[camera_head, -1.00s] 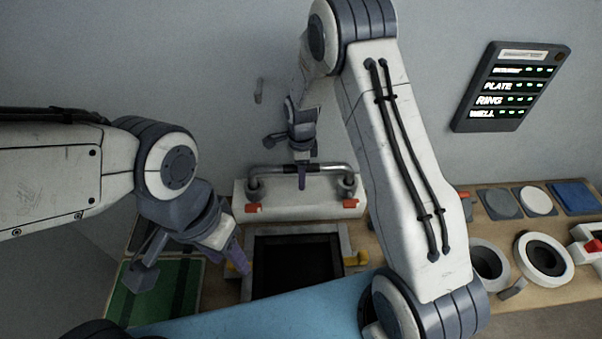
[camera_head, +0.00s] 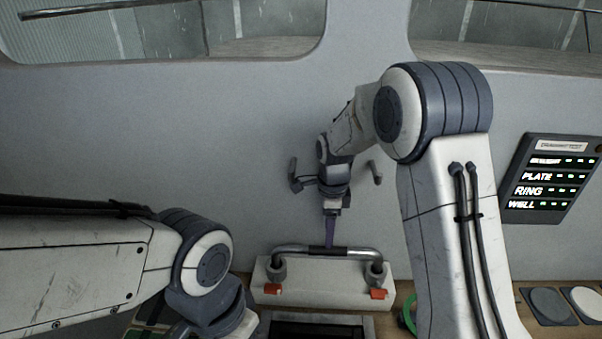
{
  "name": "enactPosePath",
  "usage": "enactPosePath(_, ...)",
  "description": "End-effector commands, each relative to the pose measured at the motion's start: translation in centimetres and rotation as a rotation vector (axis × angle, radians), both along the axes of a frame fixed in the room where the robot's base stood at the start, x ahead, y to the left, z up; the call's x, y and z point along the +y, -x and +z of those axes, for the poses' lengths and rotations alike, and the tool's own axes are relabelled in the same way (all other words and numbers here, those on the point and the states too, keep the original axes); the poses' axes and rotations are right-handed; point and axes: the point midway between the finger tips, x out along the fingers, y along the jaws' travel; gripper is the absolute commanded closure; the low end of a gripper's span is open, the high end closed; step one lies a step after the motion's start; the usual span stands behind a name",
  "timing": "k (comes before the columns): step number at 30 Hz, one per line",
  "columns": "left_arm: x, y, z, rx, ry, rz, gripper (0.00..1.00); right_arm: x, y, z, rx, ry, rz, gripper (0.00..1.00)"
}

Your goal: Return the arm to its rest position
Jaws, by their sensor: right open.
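My right gripper (camera_head: 329,243) comes down from the right arm, fingers pointing down, at the middle of a metal bar handle (camera_head: 352,253). It is open. Its fingertips appear just above or behind the bar; I cannot tell whether they touch it. The bar stands on a white block (camera_head: 325,277) with red tabs at both ends. My left arm comes in from the left, and its wrist runs off the bottom edge. The left gripper's fingers are out of the picture.
A dark framed opening (camera_head: 318,328) lies in front of the white block. A lit panel (camera_head: 550,180) with PLATE, RING and WELL hangs on the right wall. Round pads (camera_head: 549,305) lie at lower right. Windows (camera_head: 165,32) are above; the wall between is mostly bare.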

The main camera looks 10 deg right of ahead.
Motion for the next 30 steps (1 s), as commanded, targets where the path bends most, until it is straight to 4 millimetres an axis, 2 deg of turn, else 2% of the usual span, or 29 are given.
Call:
enactPosePath(4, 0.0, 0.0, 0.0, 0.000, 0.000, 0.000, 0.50, -0.2, 0.5, 0.3, -0.010, 0.000, 0.065, 0.36)
enactPosePath(7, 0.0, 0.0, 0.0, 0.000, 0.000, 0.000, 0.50, -0.6, 1.6, 0.6, -0.029, 0.000, 0.199, 0.36)
enactPosePath(11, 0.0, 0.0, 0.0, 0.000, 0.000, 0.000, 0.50, -1.5, 4.1, 1.3, -0.066, 0.011, 0.485, 0.36)
enactPosePath(18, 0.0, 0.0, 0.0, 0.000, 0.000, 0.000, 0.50, -2.9, 9.5, 1.9, -0.134, 0.074, 1.086, 0.36)
enactPosePath(24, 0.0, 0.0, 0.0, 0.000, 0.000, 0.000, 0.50, -3.5, 12.7, 1.9, -0.159, 0.131, 1.421, 0.36)
enactPosePath(30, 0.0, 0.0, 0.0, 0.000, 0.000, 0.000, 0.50, -3.9, 15.2, 1.8, -0.170, 0.186, 1.678, 0.36)
